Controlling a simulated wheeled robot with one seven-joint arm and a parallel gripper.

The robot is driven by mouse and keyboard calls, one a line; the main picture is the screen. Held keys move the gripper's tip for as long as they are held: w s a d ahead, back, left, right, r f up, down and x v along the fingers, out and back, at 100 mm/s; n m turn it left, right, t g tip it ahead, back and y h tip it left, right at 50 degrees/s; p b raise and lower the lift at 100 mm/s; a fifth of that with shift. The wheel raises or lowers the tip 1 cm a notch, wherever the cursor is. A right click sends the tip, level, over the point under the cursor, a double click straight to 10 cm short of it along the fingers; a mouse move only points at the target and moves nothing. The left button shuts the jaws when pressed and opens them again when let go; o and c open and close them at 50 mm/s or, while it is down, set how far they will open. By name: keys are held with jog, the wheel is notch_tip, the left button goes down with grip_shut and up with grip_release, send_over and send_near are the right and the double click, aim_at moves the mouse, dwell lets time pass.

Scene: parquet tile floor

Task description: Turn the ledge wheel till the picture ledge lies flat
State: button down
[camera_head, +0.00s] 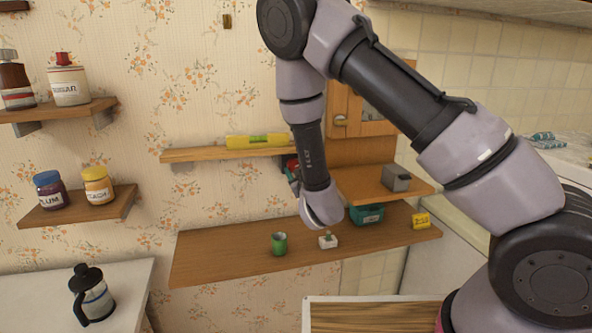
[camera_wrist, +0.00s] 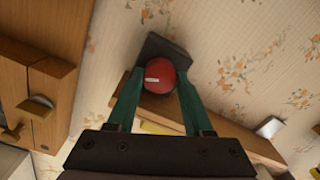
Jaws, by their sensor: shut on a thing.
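The ledge wheel (camera_wrist: 160,76) is a round red knob with a white mark, seen in the wrist view against the wallpapered wall. My gripper (camera_wrist: 155,85) has its two green fingers on either side of the wheel and is shut on it. In the head view my arm hides most of the wheel and gripper. The picture ledge (camera_head: 200,155) is a narrow wooden board on the wall, left of my forearm. A yellow spirit level (camera_head: 240,142) with a green vial lies on it. The ledge rises slightly to the right in the picture; I cannot tell its true tilt.
A wooden cabinet (camera_head: 350,120) stands right of the ledge. Shelves with jars are at left.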

jog(key=shift+n, duration=0.8)
jog(key=shift+c, duration=1.5)
grip_release()
jog(key=shift+s, duration=0.1)
jog(key=v, duration=1)
jog(key=shift+s, duration=0.25)
jog(key=shift+d, duration=0.1)
